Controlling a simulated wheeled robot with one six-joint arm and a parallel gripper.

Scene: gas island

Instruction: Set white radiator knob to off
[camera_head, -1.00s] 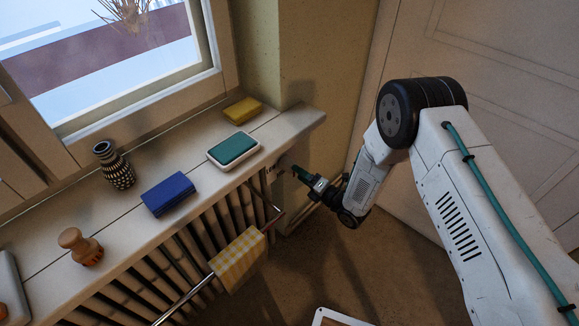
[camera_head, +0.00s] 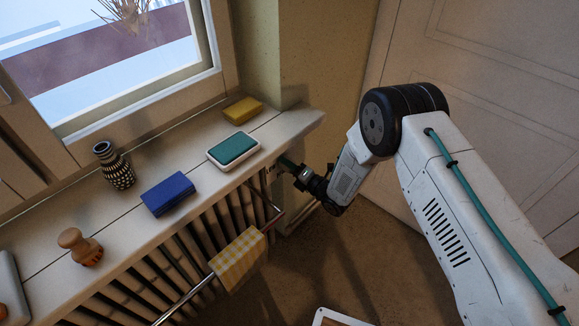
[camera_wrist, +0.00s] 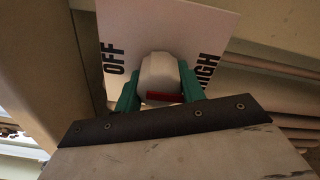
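The white radiator knob (camera_wrist: 160,75) shows in the wrist view in front of a white plate (camera_wrist: 190,25). A red mark (camera_wrist: 163,97) lies at the knob's lower edge, between the two words. My gripper (camera_wrist: 160,88) has one green finger on each side of the knob; whether both touch it is unclear. In the head view my gripper (camera_head: 286,163) is at the radiator's right end, under the sill, and the knob is hidden.
A towel rail (camera_head: 190,294) with a yellow checked cloth (camera_head: 238,259) runs along the radiator. On the sill (camera_head: 296,122) stand a teal-topped box (camera_head: 233,149), a yellow sponge (camera_head: 243,109), a blue box (camera_head: 168,194), a patterned vase (camera_head: 115,166) and a wooden-handled brush (camera_head: 80,246).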

